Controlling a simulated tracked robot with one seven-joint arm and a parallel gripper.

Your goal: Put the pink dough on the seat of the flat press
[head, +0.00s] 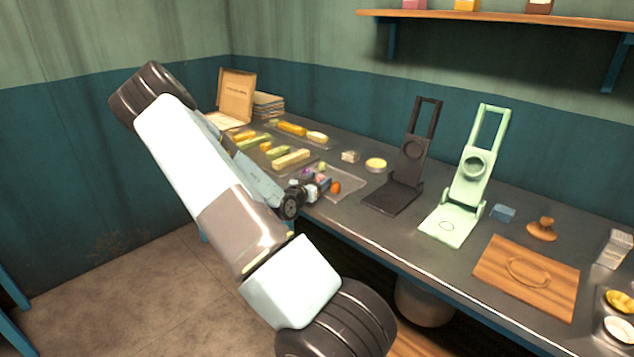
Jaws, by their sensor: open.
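My gripper (312,186) is low over a clear tray (352,182) of small coloured dough pieces on the counter. Its fingers are open, but small and partly hidden by my wrist. A purple-pink piece (308,171) shows close beside the fingers; I cannot tell whether it is the pink dough or whether they touch it. An orange piece (335,188) and a green piece (322,166) lie close by. Two hinged presses stand open to the right: a black one (392,196) and a mint green one (440,232). Both seats look empty. I cannot tell which is the flat press.
Trays of yellow and green bars (290,158) lie behind the gripper. A small round yellow dish (376,164) sits left of the black press. A wooden board (500,285), a blue block (503,213) and a wooden stamp (542,230) are to the right. A shelf (520,20) hangs above.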

